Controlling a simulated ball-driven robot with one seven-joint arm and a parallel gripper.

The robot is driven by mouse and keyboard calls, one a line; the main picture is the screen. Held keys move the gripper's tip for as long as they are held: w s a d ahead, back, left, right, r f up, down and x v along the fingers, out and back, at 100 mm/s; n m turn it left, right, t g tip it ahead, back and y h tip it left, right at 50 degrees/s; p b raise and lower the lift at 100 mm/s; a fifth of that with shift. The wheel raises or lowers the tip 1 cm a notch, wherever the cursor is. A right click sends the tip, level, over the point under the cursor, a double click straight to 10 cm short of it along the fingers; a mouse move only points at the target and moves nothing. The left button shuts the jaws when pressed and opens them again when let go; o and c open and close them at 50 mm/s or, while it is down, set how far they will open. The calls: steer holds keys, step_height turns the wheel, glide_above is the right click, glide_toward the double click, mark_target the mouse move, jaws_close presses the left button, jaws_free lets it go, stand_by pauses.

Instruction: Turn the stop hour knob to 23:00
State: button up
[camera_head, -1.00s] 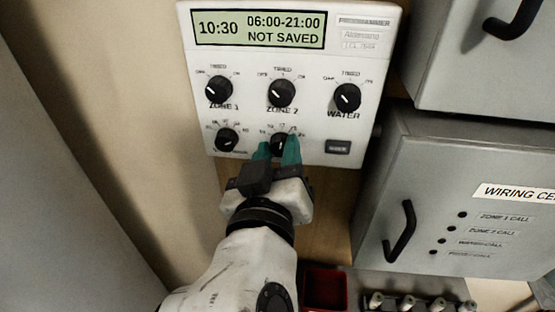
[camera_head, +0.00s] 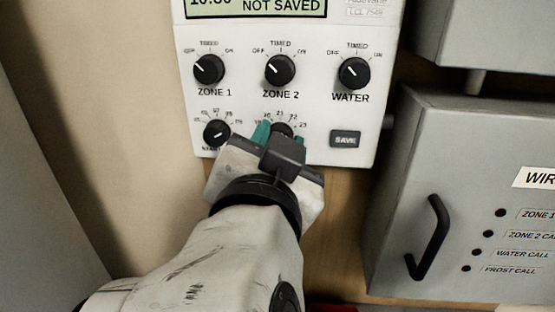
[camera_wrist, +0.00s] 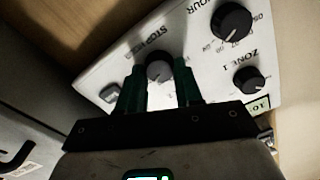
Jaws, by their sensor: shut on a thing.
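The stop hour knob (camera_head: 282,128) is the black dial at the bottom middle of the white programmer panel (camera_head: 310,110). Small hour numbers, among them 21, 22 and 23, arc above it. My gripper (camera_head: 280,140) has its teal fingers on either side of this knob and is shut on it. In the wrist view the knob (camera_wrist: 158,70) shows between the two fingers (camera_wrist: 160,88), beside the STOP HOUR lettering. The fingers hide much of the knob, and I cannot read its pointer. The display (camera_head: 260,7) reads NOT SAVED; its top is cut off.
The start hour knob (camera_head: 216,133) is just left of my gripper, and the SAVE button (camera_head: 345,139) is to the right. Zone 1 (camera_head: 209,69), zone 2 (camera_head: 280,69) and water (camera_head: 354,73) knobs sit above. A grey cabinet (camera_head: 460,140) stands at right.

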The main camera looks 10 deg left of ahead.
steer(key=shift+m+b, duration=0.4)
steer(key=shift+m, duration=0.2)
steer(key=o, duration=1)
